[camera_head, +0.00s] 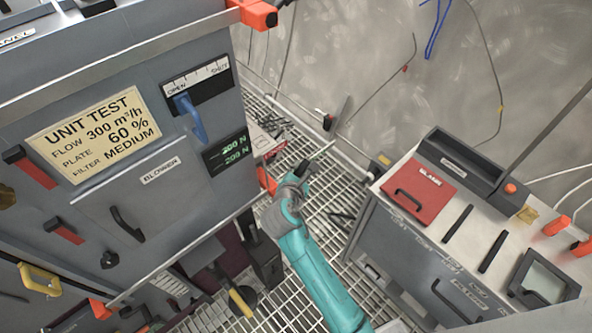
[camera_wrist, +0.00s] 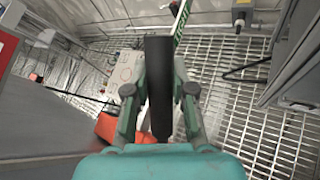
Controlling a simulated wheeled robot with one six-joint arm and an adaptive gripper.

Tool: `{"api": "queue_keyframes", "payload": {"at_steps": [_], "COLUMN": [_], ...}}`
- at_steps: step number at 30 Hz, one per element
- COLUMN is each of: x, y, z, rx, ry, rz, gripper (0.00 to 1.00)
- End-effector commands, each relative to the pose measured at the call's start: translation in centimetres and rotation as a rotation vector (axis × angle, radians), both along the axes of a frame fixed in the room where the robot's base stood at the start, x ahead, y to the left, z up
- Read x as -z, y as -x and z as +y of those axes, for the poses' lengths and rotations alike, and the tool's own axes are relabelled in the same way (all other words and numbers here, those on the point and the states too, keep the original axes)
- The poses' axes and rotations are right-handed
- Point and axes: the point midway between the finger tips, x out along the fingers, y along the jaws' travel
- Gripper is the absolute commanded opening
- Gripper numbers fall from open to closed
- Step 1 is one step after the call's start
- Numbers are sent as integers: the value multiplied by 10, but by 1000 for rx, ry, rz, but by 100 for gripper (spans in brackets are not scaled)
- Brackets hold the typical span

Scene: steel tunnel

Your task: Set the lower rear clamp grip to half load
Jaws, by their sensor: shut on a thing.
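The lower rear clamp (camera_head: 267,180) is an orange body at the rear edge of the grey cabinet, partly hidden by my gripper. In the wrist view its orange part (camera_wrist: 112,126) lies just left of my fingers. My gripper (camera_head: 290,178) is at this clamp, at the end of my teal arm. In the wrist view my gripper (camera_wrist: 159,90) has one finger on each side of a black upright handle (camera_wrist: 158,58) and is shut on it. A small display (camera_head: 227,152) on the cabinet shows two green lines, both seeming to read 200 N.
The grey cabinet (camera_head: 190,65) fills the left, with a blue lever (camera_head: 190,117) and a test card (camera_head: 93,134). Another orange clamp (camera_head: 255,13) is at its upper rear. A grey unit with a red plate (camera_head: 418,188) stands right. Grated floor (camera_head: 335,205) lies between.

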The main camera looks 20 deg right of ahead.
Motion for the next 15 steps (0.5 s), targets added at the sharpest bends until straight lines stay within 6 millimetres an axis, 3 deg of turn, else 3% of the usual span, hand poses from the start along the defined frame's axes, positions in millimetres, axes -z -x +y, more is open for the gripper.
{"api": "queue_keyframes", "payload": {"at_steps": [15], "x": [12], "y": [-3], "z": [-8], "rx": [0], "ry": [-151], "rz": [49], "gripper": [0]}}
